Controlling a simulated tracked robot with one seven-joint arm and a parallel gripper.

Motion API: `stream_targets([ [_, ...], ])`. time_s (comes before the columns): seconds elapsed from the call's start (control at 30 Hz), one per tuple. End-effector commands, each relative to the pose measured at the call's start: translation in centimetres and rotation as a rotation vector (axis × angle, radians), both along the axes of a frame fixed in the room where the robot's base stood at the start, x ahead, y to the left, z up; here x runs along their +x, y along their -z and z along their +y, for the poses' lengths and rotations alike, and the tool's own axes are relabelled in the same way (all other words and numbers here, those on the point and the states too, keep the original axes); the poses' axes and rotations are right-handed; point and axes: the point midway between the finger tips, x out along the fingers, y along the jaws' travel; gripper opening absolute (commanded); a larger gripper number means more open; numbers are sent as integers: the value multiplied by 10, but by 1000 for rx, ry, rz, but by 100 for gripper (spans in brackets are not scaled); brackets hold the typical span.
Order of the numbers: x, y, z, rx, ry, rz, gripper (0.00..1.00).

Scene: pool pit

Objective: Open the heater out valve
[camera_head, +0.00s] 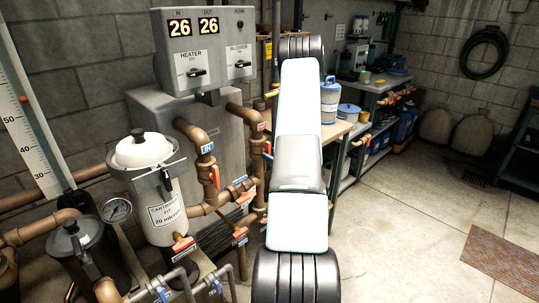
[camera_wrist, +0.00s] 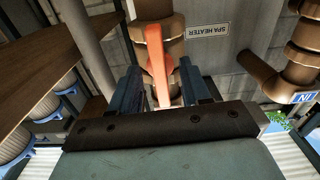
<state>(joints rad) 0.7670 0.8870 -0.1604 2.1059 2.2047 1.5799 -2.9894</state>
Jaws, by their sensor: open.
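In the wrist view an orange-red valve handle (camera_wrist: 156,58) stands on a thick brown pipe (camera_wrist: 150,10). My gripper (camera_wrist: 161,84) is open, with one dark blue finger on each side of the handle. A gap shows beside each finger, and I cannot tell whether either touches it. In the head view the heater's right-hand brown pipe (camera_head: 244,112) carries a red label and runs down beside my arm.
The grey heater (camera_head: 225,150) stands behind the pipes, below a control box (camera_head: 203,50). A second pipe (camera_head: 195,135) labelled IN has its own orange handle (camera_head: 215,177). A white cartridge filter (camera_head: 158,205) stands left. A wooden bench (camera_head: 340,131) is right; floor is open beyond.

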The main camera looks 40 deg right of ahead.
Motion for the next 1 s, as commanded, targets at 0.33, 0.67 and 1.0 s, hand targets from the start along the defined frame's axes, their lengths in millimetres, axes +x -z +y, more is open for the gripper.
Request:
stream_targets([
  [0.33, -36, 0, -3, 1, 2, 2, 47],
  [0.67, -67, 0, -5, 1, 1, 1, 47],
  [1.0, -69, -1, -5, 1, -1, 0, 47],
])
